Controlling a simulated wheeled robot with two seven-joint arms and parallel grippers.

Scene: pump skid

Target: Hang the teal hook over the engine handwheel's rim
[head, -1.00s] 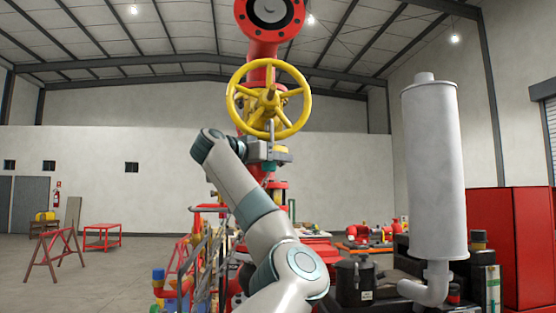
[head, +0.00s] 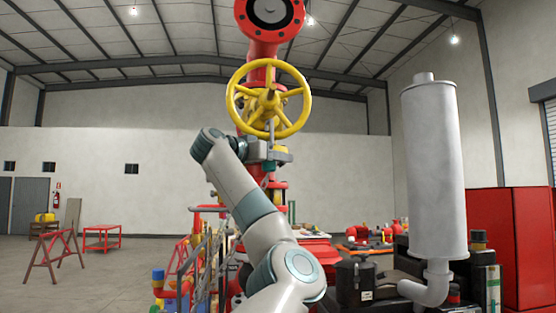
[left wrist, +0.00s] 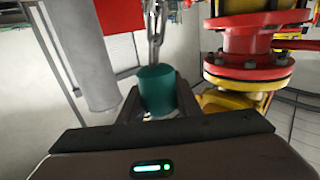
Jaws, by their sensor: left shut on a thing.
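A yellow spoked handwheel (head: 233,98) stands upright on the red pipework in the head view; no other handwheel shows clearly. My left gripper (head: 268,166) is just below the wheel's lower rim, its fingers small and partly hidden. In the left wrist view, my left gripper (left wrist: 158,108) is shut on a teal cylindrical piece (left wrist: 158,88), which I take as part of the teal hook. A metal chain or link rises from its top. The hook's curved end is not clearly visible, and I cannot tell whether it touches the rim. My right gripper is not in view.
A red flanged pipe (head: 268,18) rises behind the handwheel. A tall grey-white cylinder (head: 433,170) stands to the right, before red cabinets (head: 508,235). A red flange (left wrist: 250,65) is close to the gripper's right in the left wrist view. Open floor lies at left.

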